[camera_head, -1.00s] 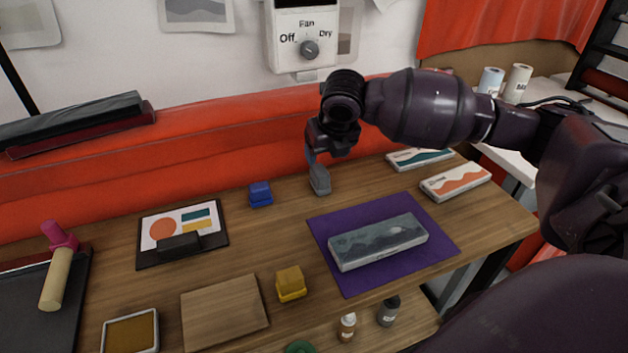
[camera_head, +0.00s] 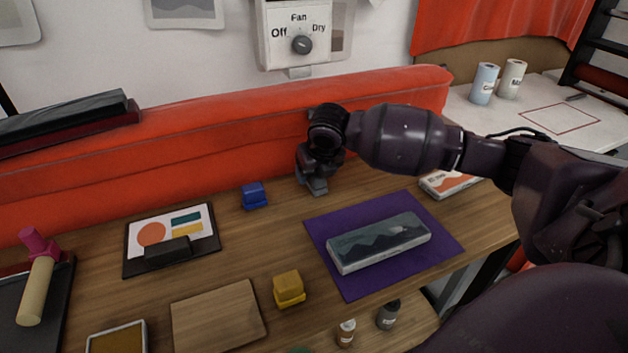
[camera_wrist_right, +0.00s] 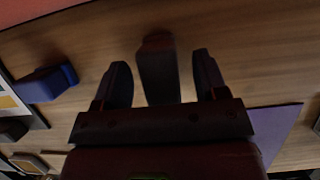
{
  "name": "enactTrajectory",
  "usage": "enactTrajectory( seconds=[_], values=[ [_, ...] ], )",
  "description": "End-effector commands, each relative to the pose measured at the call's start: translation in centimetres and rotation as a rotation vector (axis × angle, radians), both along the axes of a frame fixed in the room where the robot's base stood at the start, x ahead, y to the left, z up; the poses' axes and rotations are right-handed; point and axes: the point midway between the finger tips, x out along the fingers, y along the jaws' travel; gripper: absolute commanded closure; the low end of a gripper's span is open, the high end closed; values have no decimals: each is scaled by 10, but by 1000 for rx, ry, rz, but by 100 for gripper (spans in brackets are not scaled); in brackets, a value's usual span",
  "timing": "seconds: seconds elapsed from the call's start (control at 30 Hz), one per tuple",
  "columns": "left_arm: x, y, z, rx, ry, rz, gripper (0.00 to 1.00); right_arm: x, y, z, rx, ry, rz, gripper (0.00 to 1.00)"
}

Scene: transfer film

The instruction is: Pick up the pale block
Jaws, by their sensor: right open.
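The pale block (camera_head: 314,187) looks grey and stands at the back of the wooden table, near the red padded bench. My right gripper (camera_head: 314,174) is above and around it, and hides its upper part in the head view. In the right wrist view, the block (camera_wrist_right: 157,68) is dark in shadow and lies between the two fingers of my open gripper (camera_wrist_right: 161,76). A gap shows on each side of it. My left gripper is not in view.
A blue block (camera_head: 254,195) stands to the left and a yellow block (camera_head: 288,288) nearer the front. A purple mat (camera_head: 328,259) bears a grey printed slab (camera_head: 380,243). The red bench (camera_head: 200,132) runs close behind. Bare table lies between the blue block and the mat.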

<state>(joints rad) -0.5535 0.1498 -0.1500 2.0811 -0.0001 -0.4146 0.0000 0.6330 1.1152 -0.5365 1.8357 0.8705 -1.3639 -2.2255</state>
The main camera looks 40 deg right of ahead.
Motion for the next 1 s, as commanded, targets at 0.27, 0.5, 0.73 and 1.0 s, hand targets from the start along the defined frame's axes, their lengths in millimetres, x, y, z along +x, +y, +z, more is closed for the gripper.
enactTrajectory(
  seconds=[0.27, 0.5, 0.73, 1.0],
  values=[
    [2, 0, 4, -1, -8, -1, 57, 0, 0, 2, -1, -3, 0, 46],
    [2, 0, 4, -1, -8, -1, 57, 0, 0, 1, 0, -2, 0, 83],
    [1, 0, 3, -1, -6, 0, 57, 0, 0, 2, -1, -3, 0, 92],
    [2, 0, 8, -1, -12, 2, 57, 1, -1, 26, -2, -8, 0, 92]
  ],
)
